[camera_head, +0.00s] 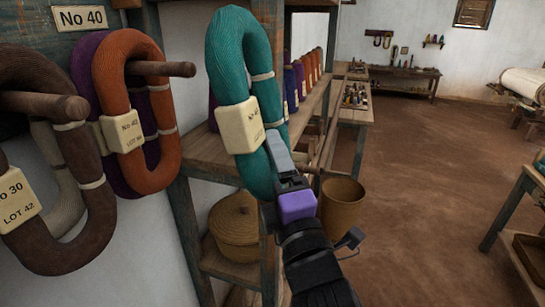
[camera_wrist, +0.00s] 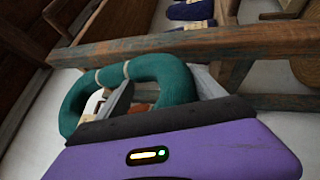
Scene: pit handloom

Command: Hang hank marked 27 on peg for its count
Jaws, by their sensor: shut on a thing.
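A teal hank (camera_head: 224,62) hangs upright in my gripper (camera_head: 277,150), which is shut on its lower right side. A cream tag (camera_head: 240,127) is on it; its number is too small to read surely. In the wrist view the teal hank (camera_wrist: 178,82) loops between the fingers. To the left, an orange hank (camera_head: 107,75) hangs on a wooden peg (camera_head: 172,69) below a "No 40" plate (camera_head: 80,18), with a purple hank (camera_head: 84,62) behind it. A brown hank (camera_head: 94,215) with a "No 30, LOT 42" tag (camera_head: 14,198) hangs on a nearer peg (camera_head: 55,104). The held hank is apart from both pegs.
A wooden shelf rack (camera_head: 187,220) with spools (camera_head: 300,78) stands behind my gripper. A lidded basket (camera_head: 234,226) sits on its lower shelf, and a brown bin (camera_head: 342,203) stands beside it. A bench (camera_head: 523,195) is at the right. The floor (camera_head: 430,150) between is clear.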

